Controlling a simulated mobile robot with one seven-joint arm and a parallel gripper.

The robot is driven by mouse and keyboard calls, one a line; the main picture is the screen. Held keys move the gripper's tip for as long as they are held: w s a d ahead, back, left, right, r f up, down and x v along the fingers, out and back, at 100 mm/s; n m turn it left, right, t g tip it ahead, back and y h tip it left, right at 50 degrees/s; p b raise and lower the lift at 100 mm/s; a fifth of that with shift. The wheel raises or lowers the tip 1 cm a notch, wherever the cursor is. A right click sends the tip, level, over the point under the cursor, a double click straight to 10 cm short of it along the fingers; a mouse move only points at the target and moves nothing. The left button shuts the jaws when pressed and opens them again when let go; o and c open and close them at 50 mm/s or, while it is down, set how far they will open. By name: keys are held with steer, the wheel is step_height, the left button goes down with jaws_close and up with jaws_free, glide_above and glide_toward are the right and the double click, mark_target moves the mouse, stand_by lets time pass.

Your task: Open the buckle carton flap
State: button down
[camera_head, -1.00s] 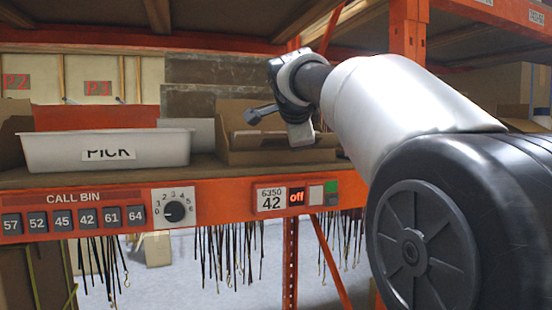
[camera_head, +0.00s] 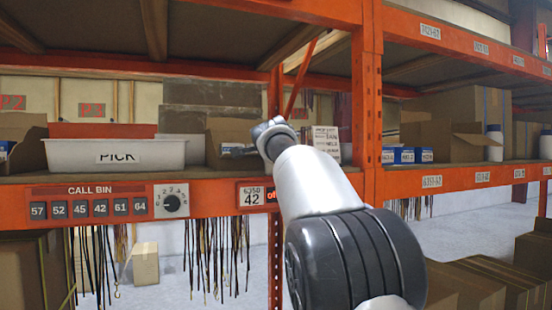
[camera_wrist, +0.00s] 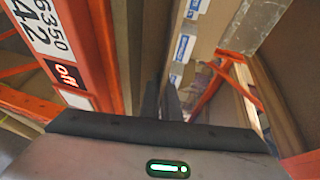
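A brown carton (camera_head: 228,130) with its near side partly raised stands on the shelf right of the white PICK tray, in the head view. No name is legible on it, so I cannot tell if it is the buckle carton. My gripper (camera_head: 232,150) is in front of this carton, pointing left, and hides its lower part. In the wrist view the dark fingers of my gripper (camera_wrist: 161,90) lie close together with nothing seen between them. Contact with the carton cannot be made out.
The white PICK tray (camera_head: 70,155) is on the left. A white labelled box (camera_head: 326,140) stands just right of my wrist. The orange upright (camera_head: 367,120) divides the bays. Another open carton (camera_head: 455,140) and blue-white boxes (camera_head: 406,155) sit right of it. The shelf's orange front beam (camera_head: 225,196) runs below.

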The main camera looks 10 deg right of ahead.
stand_by(0.4)
steer(key=c, duration=2)
jaws_free()
steer(key=b+v, duration=0.2)
steer(key=v, duration=1.5)
steer(key=shift+s, duration=0.2)
